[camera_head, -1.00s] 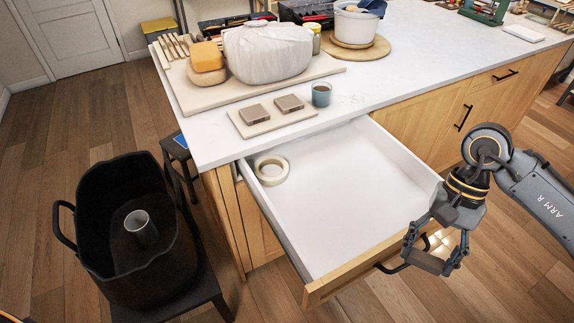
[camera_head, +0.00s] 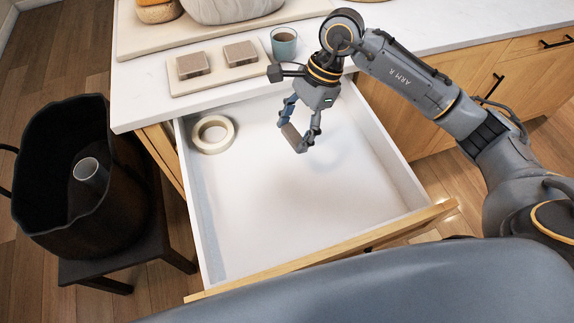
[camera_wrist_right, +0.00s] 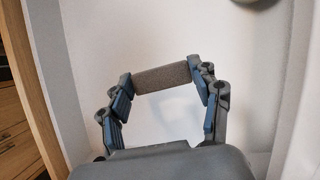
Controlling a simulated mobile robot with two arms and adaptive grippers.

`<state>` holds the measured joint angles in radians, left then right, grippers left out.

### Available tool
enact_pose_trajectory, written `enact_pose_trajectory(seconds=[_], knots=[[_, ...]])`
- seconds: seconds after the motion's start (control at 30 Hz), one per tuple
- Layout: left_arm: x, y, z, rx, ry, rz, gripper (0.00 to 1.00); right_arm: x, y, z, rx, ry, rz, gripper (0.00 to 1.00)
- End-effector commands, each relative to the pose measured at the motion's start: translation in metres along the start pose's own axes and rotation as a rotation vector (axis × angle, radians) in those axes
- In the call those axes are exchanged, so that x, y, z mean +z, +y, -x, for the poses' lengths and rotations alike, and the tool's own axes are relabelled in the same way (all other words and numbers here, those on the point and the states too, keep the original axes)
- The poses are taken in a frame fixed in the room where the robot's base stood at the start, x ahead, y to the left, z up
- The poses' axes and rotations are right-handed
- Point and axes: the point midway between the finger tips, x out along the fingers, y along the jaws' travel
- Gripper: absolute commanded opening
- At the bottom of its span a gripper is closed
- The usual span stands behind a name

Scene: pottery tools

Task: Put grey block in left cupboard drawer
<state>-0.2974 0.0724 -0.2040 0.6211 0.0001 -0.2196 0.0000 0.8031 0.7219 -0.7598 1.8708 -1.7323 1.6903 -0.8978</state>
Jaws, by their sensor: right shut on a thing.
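The open drawer (camera_head: 290,215) has a white inside and a wooden front, and pulls out from under the white counter. My right gripper (camera_head: 295,138) is over the back half of the drawer, shut on a grey block (camera_wrist_right: 162,76). In the right wrist view the block lies crosswise between the two fingertips, with the drawer's white bottom behind it. The block appears above the bottom; the exact gap is hard to judge. My left gripper is out of view.
A roll of tape (camera_head: 212,134) lies in the drawer's back left corner. Two brownish blocks (camera_head: 192,65) (camera_head: 240,53) sit on a board on the counter beside a blue cup (camera_head: 284,43). A black bag (camera_head: 62,180) stands left. The drawer's front is clear.

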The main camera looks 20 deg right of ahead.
Motion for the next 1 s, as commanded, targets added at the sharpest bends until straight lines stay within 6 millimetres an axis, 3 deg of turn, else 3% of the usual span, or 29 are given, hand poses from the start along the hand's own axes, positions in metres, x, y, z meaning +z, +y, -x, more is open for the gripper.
enact_pose_trajectory(seconds=[0.23, 0.5, 0.9, 1.0], knots=[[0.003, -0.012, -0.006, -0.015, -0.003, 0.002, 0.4, -0.005, -0.011, -0.018, -0.07, 0.0, -0.183, 0.54], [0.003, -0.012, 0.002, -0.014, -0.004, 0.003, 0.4, -0.022, -0.011, -0.059, -0.073, 0.001, -0.187, 0.54], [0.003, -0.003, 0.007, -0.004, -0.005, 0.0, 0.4, -0.039, -0.011, -0.099, -0.073, 0.002, -0.186, 0.54], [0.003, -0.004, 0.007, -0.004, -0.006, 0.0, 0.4, -0.039, -0.011, -0.1, -0.075, 0.002, -0.183, 0.54]])
